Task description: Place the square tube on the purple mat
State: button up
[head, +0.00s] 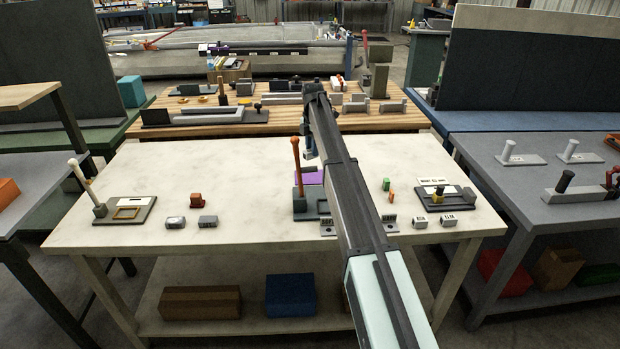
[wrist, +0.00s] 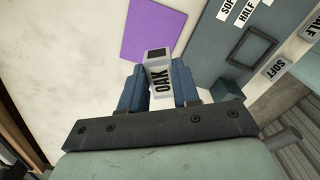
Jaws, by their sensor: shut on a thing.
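My gripper (wrist: 159,82) has its blue fingers shut on a pale grey square tube (wrist: 157,65) with a dark end and an "OAK" label. The purple mat (wrist: 152,34) lies flat on the pale table just beyond the tube in the wrist view, a little to the left. In the head view, the mat (head: 313,178) shows partly, behind the orange-handled fixture and my arm. My gripper (head: 309,150) is near it, mostly hidden by my arm, and the tube cannot be made out there.
A grey fixture with an upright orange handle (head: 296,163) stands close by the mat. Its grey plate with a square frame (wrist: 250,47) and labels lies right of the tube. Small labelled blocks (head: 208,221) sit farther left. The table's left middle is largely clear.

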jog(key=shift+w+r, duration=0.15)
jog(key=shift+w, duration=0.6)
jog(key=m, duration=0.1)
send_near(312, 176)
jog(key=shift+m, duration=0.3)
jog(key=shift+f, duration=2.65)
jog(key=shift+f, duration=0.15)
jog(key=o, duration=1)
jog(key=shift+o, duration=0.2)
notch_tip(312, 176, up, 12)
jog(key=shift+r, duration=0.2)
